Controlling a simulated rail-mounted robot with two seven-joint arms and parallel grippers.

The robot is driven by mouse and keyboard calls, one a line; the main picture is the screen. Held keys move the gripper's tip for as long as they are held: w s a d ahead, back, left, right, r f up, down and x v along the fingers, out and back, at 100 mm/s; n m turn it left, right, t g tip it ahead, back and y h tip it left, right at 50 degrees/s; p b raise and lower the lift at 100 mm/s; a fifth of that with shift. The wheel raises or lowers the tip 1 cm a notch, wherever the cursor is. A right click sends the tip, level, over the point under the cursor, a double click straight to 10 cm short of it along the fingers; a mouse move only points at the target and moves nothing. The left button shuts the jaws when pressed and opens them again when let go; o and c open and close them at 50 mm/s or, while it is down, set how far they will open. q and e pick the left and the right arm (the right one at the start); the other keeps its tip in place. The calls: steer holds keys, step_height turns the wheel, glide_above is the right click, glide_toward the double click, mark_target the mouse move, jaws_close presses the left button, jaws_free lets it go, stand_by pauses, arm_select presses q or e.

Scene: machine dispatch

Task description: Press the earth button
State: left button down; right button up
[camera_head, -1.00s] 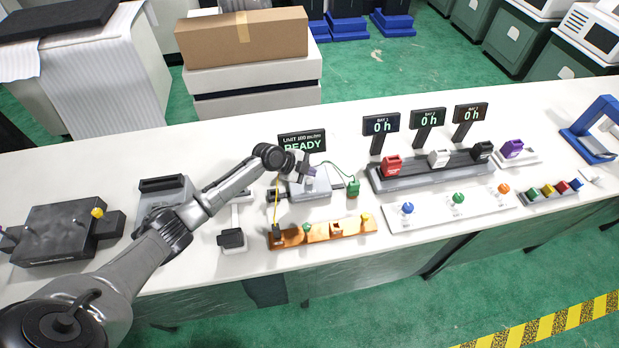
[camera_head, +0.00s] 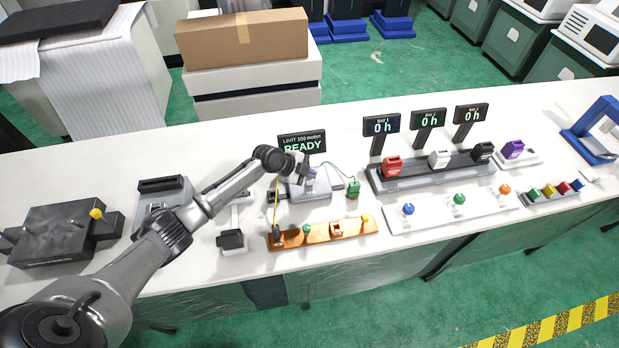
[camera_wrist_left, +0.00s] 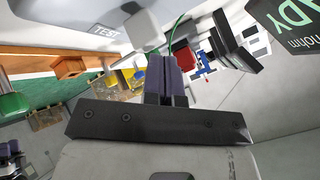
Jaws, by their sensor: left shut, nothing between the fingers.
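My left gripper (camera_head: 303,178) is over a small grey tester (camera_head: 318,189), in front of its display (camera_head: 302,144), which reads READY. In the left wrist view its dark fingers (camera_wrist_left: 168,72) are shut together with nothing between them. A pale block-shaped button (camera_wrist_left: 141,33) stands beside a TEST label (camera_wrist_left: 106,31), close to the fingertips. I cannot tell whether they touch. I can read no label saying earth, so I cannot confirm that this is the earth button. The gripper partly covers the tester in the head view. My right gripper is not in view.
A green clip (camera_head: 353,188) on a green cable sits right of the tester. A copper bar (camera_head: 320,234) with small knobs lies in front. A white panel (camera_head: 430,216) with blue, green and orange buttons is farther right. A black box (camera_head: 60,238) stands at the left.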

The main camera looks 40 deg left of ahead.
arm_select(q)
steer(key=shift+f+b, duration=0.35)
steer(key=shift+r, duration=0.15)
stand_by(0.5)
steer(key=shift+r+p, duration=0.65)
steer(key=shift+r, duration=0.2)
steer(key=shift+r, duration=0.1)
steer(key=shift+r+p, duration=1.65)
steer(key=shift+r, duration=0.8)
